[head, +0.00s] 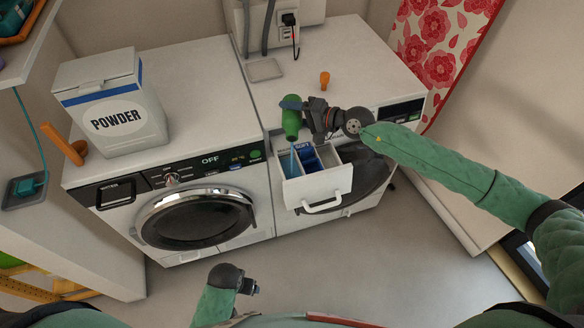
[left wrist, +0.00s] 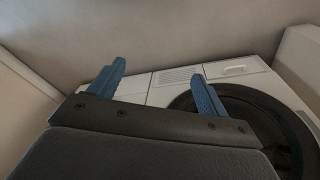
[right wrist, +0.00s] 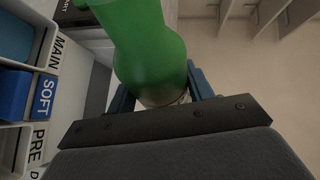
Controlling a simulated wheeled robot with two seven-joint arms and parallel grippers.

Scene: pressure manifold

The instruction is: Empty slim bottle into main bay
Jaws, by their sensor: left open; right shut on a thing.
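The slim green bottle (head: 291,124) is upturned over the open dispenser drawer (head: 327,188). A blue stream (head: 292,160) runs from its mouth into the leftmost compartment, where blue liquid shows. My right gripper (head: 296,106) is shut on the bottle, which also fills the upper middle of the right wrist view (right wrist: 147,45). There, drawer labels read MAIN (right wrist: 56,50), SOFT and PRE; blue liquid lies in the MAIN bay (right wrist: 12,38). My left gripper (head: 248,286) is open and empty, low in front of the machines; its spread fingers show in the left wrist view (left wrist: 156,88).
A POWDER box (head: 112,110) stands on the left washer (head: 185,75). An orange cap-like piece (head: 325,79) and a small grey tray (head: 264,69) are on the right machine's top. An orange-handled item (head: 64,144) is at the far left. The floor in front is clear.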

